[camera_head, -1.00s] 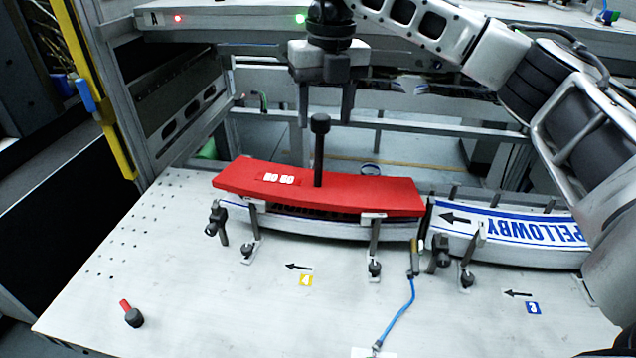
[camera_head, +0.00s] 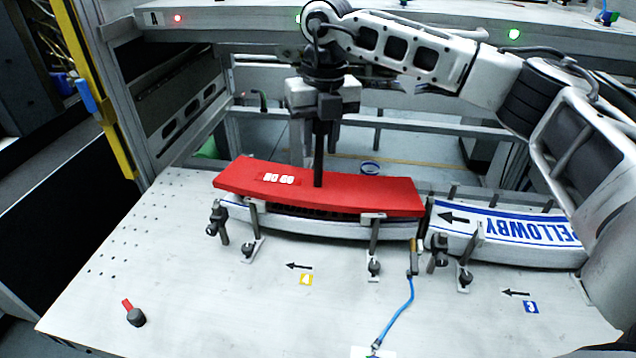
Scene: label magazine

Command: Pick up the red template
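The red template (camera_head: 370,193) is a curved red plate with a white marking. It lies over the left curved holder on the table. A black post handle (camera_head: 318,165) stands upright from its middle. My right gripper (camera_head: 319,128) points down directly over the handle, its body hiding or crowding the handle's top. The fingers do not stand out clearly from the handle and the frame behind, so I cannot tell whether they grip it. The template appears level on the holder. My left gripper is not in view.
A second curved holder (camera_head: 505,236) with a blue-lettered label stands to the right. Clamps (camera_head: 375,250) edge the front of the left holder. A blue cable (camera_head: 408,300) runs forward. A small red-handled knob (camera_head: 135,316) stands front left. The left front tabletop is mostly clear.

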